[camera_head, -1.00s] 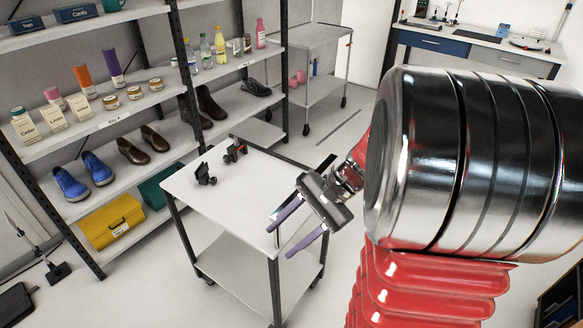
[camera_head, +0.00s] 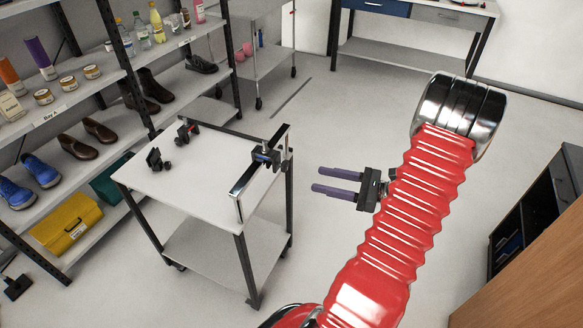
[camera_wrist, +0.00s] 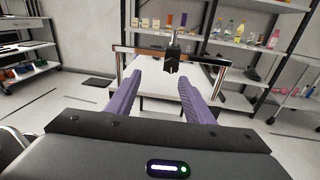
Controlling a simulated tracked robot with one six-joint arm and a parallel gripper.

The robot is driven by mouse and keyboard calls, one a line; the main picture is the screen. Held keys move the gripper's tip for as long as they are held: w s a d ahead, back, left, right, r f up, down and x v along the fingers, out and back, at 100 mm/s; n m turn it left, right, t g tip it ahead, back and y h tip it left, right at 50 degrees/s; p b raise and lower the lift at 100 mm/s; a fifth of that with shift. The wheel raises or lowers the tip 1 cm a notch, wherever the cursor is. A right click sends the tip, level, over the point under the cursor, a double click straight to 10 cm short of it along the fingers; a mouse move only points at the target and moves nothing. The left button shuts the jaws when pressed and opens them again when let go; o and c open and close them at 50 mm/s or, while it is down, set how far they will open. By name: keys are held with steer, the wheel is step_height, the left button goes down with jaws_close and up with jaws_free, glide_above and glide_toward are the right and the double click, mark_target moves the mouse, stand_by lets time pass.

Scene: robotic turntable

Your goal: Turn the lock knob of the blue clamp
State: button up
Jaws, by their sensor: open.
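The blue clamp (camera_head: 265,157) is dark with a small blue part and sits on a metal rail (camera_head: 237,190) at the right end of the white table (camera_head: 205,185). Its knob is too small to make out in the head view. In the wrist view a dark clamp (camera_wrist: 172,58) hangs at the middle of the rail (camera_wrist: 135,50), ahead of my fingers; its blue part is not visible there. My gripper (camera_head: 316,179) has purple fingers, is open and empty, and points at the rail from the right, apart from it. It also shows in the wrist view (camera_wrist: 160,78).
A black clamp (camera_head: 154,160) and a red-and-black clamp (camera_head: 187,133) stand on the table's left part. A shelf rack (camera_head: 95,85) with shoes and bottles stands behind. A grey cart (camera_head: 255,70) and a bench (camera_head: 400,55) are farther back. Floor right of the table is clear.

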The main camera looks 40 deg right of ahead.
mark_target(287, 166)
steer(key=shift+s+d+f+m+t+h, duration=0.25)
steer(key=shift+s+d+m, duration=0.15)
steer(key=shift+d, duration=0.2)
steer(key=shift+s+d+f+m+t+h, duration=0.25)
steer(key=shift+s+d+m, duration=0.15)
steer(key=shift+d, duration=0.2)
steer(key=shift+w, duration=0.1)
steer(key=x, duration=1.3)
steer(key=shift+w+a, duration=0.15)
steer(key=shift+w, duration=0.2)
steer(key=shift+c, duration=0.5)
steer(key=c, duration=1)
steer(key=shift+o, duration=0.2)
